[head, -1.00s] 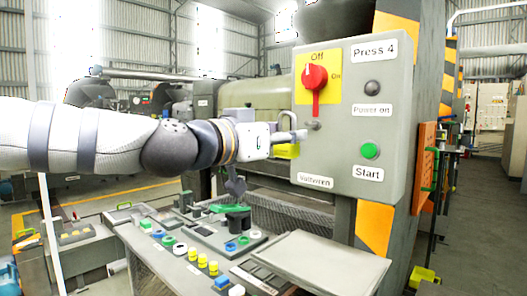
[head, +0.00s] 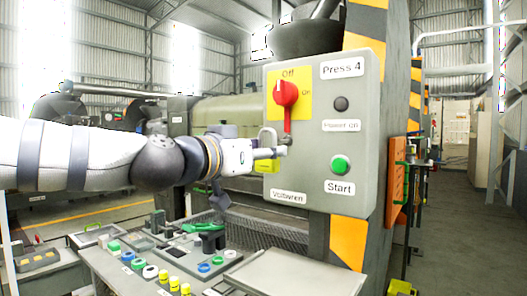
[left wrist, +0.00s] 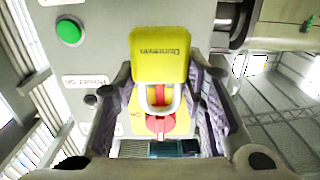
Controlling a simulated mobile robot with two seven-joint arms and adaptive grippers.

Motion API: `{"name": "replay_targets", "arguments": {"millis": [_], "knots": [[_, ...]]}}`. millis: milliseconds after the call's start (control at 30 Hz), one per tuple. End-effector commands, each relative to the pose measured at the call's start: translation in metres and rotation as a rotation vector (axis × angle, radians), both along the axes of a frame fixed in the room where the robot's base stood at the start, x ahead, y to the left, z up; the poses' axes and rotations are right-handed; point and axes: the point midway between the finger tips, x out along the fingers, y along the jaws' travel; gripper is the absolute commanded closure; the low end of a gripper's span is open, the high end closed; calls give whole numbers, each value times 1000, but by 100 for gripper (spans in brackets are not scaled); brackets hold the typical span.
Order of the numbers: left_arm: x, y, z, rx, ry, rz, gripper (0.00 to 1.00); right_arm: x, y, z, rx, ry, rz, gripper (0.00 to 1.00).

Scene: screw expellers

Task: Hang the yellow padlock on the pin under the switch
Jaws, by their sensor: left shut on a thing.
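The yellow padlock (head: 267,166) hangs upright in my left gripper (head: 278,152), shackle up, in front of the grey Press 4 box. Its grey shackle (head: 267,135) rises above the fingers. The red switch (head: 286,93) sits on a yellow plate, with the pin (head: 287,140) below its handle. The shackle is just left of the pin in the head view; I cannot tell whether they touch. In the left wrist view the padlock (left wrist: 160,55) is between the fingers, and its shackle overlaps the red switch (left wrist: 160,125). My right gripper is not in view.
The control box (head: 325,180) also carries a black button (head: 341,103) and a green Start button (head: 340,165). A console (head: 160,262) with several buttons and a grey tray (head: 295,270) lie below. Open floor (head: 450,220) is on the right.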

Motion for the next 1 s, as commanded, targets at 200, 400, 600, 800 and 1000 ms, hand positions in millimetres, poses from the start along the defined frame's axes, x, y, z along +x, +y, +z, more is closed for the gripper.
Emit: {"name": "replay_targets", "arguments": {"millis": [200, 400, 600, 800, 1000], "knots": [[2, -1, 1, -1, -1, 1, 93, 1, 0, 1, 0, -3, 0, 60], [2, -1, 1, -1, -1, 0, 93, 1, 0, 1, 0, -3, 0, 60], [6, -4, 1, -1, -1, 1, 93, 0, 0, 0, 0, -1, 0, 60], [12, -8, 1, 1, -1, 0, 93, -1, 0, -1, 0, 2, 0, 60], [17, -12, 1, 0, -1, 1, 93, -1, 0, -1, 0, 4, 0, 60]]}}
